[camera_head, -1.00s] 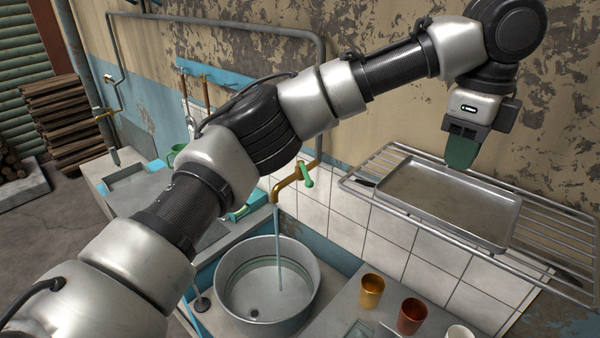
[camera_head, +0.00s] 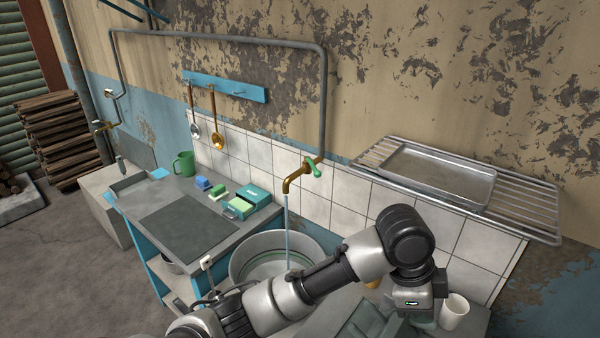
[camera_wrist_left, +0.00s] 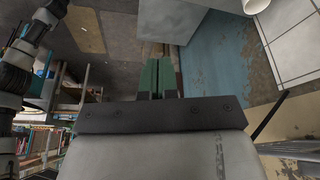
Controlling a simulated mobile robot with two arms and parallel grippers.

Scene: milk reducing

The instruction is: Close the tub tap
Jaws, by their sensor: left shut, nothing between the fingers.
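The brass tub tap (camera_head: 292,184) comes off a grey pipe at the tiled wall and has a green handle (camera_head: 312,167). A thin stream of water (camera_head: 287,222) runs from its spout into the round metal tub (camera_head: 240,262). My left arm crosses in front of the tub and hides part of it. My left gripper (camera_head: 420,322) is low at the right, beside a white cup, well away from the tap. Its green fingers (camera_wrist_left: 157,78) are together and empty in the left wrist view. My right gripper is not in view.
A wire rack (camera_head: 515,209) with a metal tray (camera_head: 437,192) juts from the wall at the right. A white cup (camera_head: 454,312) stands near my left gripper.

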